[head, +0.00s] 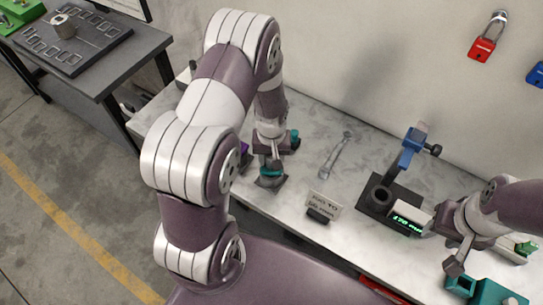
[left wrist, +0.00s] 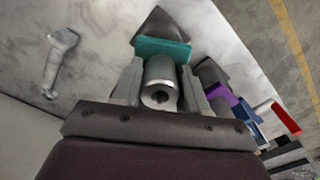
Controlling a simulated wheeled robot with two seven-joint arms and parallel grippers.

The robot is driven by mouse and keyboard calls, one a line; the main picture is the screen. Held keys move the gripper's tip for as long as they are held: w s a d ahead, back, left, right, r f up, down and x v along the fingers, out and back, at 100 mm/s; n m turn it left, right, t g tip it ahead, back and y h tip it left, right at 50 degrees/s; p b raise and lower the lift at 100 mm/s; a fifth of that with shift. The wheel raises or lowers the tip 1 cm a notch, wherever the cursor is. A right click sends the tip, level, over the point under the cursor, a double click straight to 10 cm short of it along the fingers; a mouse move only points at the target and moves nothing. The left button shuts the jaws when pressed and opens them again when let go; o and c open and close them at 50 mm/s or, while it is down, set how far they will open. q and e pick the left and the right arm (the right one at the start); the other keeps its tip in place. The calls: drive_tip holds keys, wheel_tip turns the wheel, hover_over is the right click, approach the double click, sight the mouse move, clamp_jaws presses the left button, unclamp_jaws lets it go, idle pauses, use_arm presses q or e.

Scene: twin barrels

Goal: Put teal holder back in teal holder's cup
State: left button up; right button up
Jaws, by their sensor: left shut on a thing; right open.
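My left gripper (head: 270,160) is low over the bench and shut on the teal holder (head: 271,172). In the left wrist view, its fingers (left wrist: 160,90) flank the holder's grey metal cylinder (left wrist: 161,75), with a teal plate (left wrist: 165,51) just beyond it. A dark square base (head: 270,184) shows directly below the teal part, and a dark piece (left wrist: 160,24) lies beyond the teal plate. I cannot tell whether this is the cup, nor whether the holder touches it. My right gripper (head: 454,257) is open at the right, near a teal block (head: 485,292).
A blue device on a dark base (head: 402,203) and a green-lit display (head: 405,222) are further right. A purple piece (left wrist: 221,94) is close beside the left gripper.

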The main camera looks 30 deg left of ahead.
use_arm(q)
drive_tip(key=shift+f+b, duration=0.7)
drive_tip(key=shift+f, duration=0.3)
drive_tip(key=o, duration=1.3)
drive_tip(key=shift+o, duration=0.2)
wheel_tip(320, 180, up, 12)
drive_tip(key=shift+r+b, duration=0.1)
drive_tip(key=shift+b, duration=0.85)
drive_tip(key=shift+r, duration=0.25)
drive_tip(key=s+d+r+m+t, duration=0.1)
drive_tip(key=s+d+m, duration=0.4)
drive_tip(key=s, duration=0.3)
drive_tip(key=shift+s+r, duration=0.4)
